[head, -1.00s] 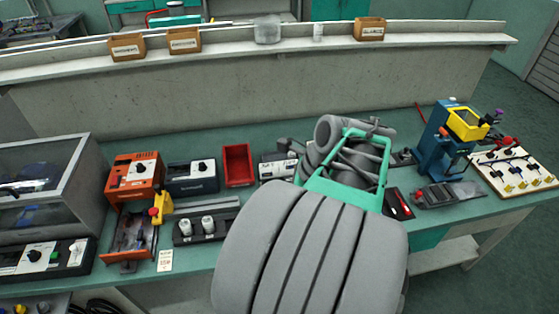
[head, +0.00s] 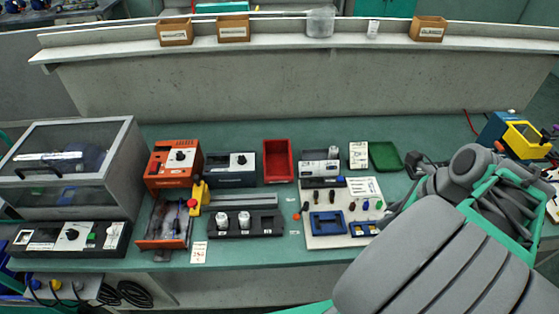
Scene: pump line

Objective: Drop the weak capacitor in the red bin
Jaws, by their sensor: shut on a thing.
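The red bin (head: 279,179) stands on the bench, right of the middle of the left half in the head view, and looks empty. Two pale cylinders that look like capacitors (head: 222,220) stand upright in a black rack (head: 266,224) in front of the bin. Another small grey cylinder (head: 333,153) stands at the grey-and-white device right of the bin. I cannot tell which capacitor is weak. My arm crosses the lower right of the view. My gripper is hidden behind or beyond the arm, so its jaws and anything in them do not show.
A green bin (head: 385,156) stands right of the red one. A white board (head: 343,190) with blue trays and small parts lies in front of it. An orange device (head: 172,168) and a clear-lidded case (head: 70,165) stand left. Bare bench lies behind the bins.

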